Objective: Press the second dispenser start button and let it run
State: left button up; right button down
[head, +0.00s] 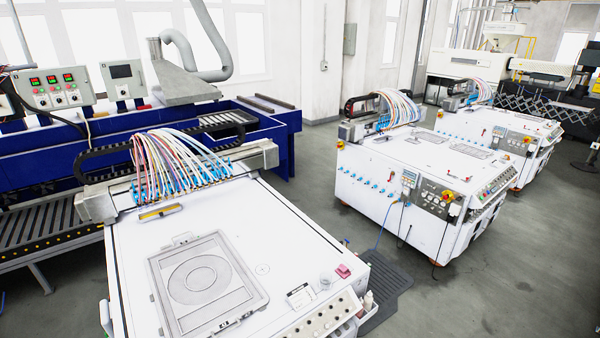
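Three white dispenser machines with nozzle gantries and coloured hoses stand in a row. The nearest dispenser (130,262) fills the lower left, with a sloped button panel (318,322) at its front corner. The middle dispenser (375,212) stands right of centre. Its near side carries a dark control panel (431,195) with small buttons and a red knob on yellow (447,195). Another sloped panel (492,190) runs along its right side. The third dispenser (490,122) is behind it. The buttons are too small to tell which is a start button. Neither gripper is in view.
A dark blue conveyor machine (40,150) with a control box (55,88) stands at the left. A dark ribbed mat (388,298) lies by the nearest dispenser. Cables hang from the middle dispenser to the floor. Grey floor (510,280) at lower right is clear.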

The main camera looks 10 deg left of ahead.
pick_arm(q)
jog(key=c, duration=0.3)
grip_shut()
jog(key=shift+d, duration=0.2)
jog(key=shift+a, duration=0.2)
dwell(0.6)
